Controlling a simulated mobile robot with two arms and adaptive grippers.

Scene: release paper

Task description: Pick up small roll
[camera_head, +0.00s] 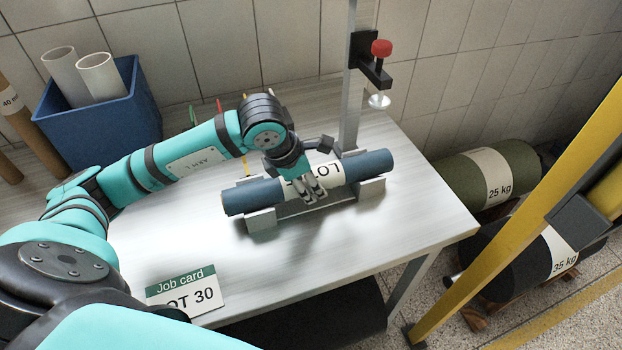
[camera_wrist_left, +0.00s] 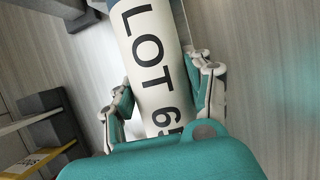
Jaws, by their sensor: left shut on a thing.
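The small roll (camera_head: 252,196) is blue with a white label band and lies across a grey cradle (camera_head: 262,219) on the table. My left gripper (camera_head: 314,196) reaches down over the middle of the roll, at its label. In the left wrist view the label (camera_wrist_left: 152,62) reads "LOT 65", partly cut off, and the fingers of my left gripper (camera_wrist_left: 162,100) are on both sides of the roll, shut on it. The roll appears to rest in the cradle still; whether there is any gap beneath it I cannot tell. My right gripper is not in view.
A post with a red-knobbed clamp (camera_head: 381,48) stands behind the roll. A blue bin (camera_head: 100,110) with white tubes is at the back left. A job card (camera_head: 186,291) lies at the table's front. Large rolls (camera_head: 525,165) and a yellow frame (camera_head: 520,220) are at right.

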